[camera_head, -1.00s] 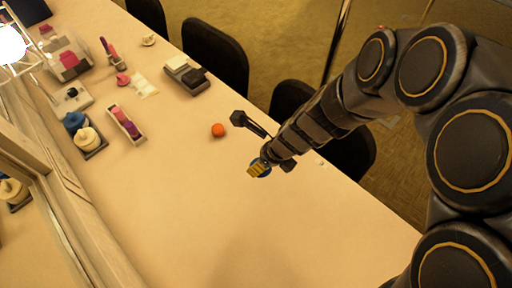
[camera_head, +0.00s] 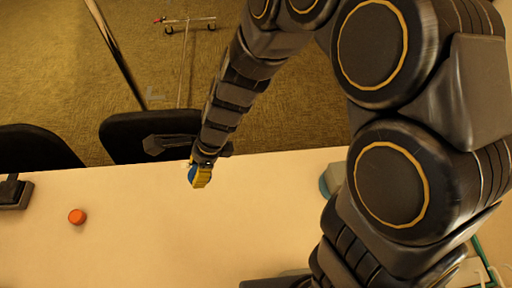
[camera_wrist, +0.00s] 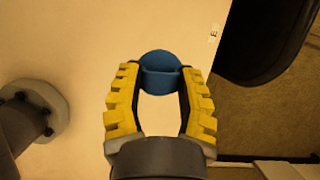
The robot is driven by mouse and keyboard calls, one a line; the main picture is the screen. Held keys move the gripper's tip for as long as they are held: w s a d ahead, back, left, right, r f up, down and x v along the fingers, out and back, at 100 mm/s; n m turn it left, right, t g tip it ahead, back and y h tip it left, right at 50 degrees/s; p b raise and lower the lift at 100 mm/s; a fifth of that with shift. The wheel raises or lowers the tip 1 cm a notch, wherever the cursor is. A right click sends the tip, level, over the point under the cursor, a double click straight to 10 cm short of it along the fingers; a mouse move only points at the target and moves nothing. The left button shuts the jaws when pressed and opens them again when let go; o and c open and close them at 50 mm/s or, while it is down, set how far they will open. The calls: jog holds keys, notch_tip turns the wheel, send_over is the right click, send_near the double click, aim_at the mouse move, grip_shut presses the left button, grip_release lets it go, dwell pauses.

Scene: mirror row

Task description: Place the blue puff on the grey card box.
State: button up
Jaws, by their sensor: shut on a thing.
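The blue puff (camera_wrist: 160,68) is small and rounded, held between the tips of my gripper's yellow fingers (camera_wrist: 160,86) in the wrist view. In the head view, my gripper (camera_head: 199,176) is over the far edge of the table, and the puff (camera_head: 192,173) shows as a blue patch beside the yellow finger. Part of a grey box-like thing with a dark piece on top (camera_head: 14,194) shows at the left edge of the head view. I cannot tell whether it is the grey card box.
A small orange round thing (camera_head: 77,217) lies on the pale table (camera_head: 130,245), left of my gripper. Dark chairs (camera_head: 35,148) stand along the far edge. A teal thing (camera_head: 326,182) is partly hidden behind my arm. The table's middle is clear.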

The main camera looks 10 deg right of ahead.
jog(key=s+d+r, duration=0.1)
jog(key=d+r, duration=0.2)
jog(key=d, duration=1.5)
jog(key=s+d+r+m, duration=0.1)
jog(key=s+d+r, duration=0.1)
jog(key=s+d, duration=0.75)
send_over(341, 172)
jog(key=f, duration=0.5)
jog(key=s+f, duration=0.1)
jog(key=f, duration=0.2)
jog(key=shift+d+f, duration=0.35)
jog(key=shift+d, duration=0.05)
jog(key=shift+w+d+f, duration=0.25)
jog(key=shift+w+f, duration=0.2)
jog(key=shift+f, duration=1.65)
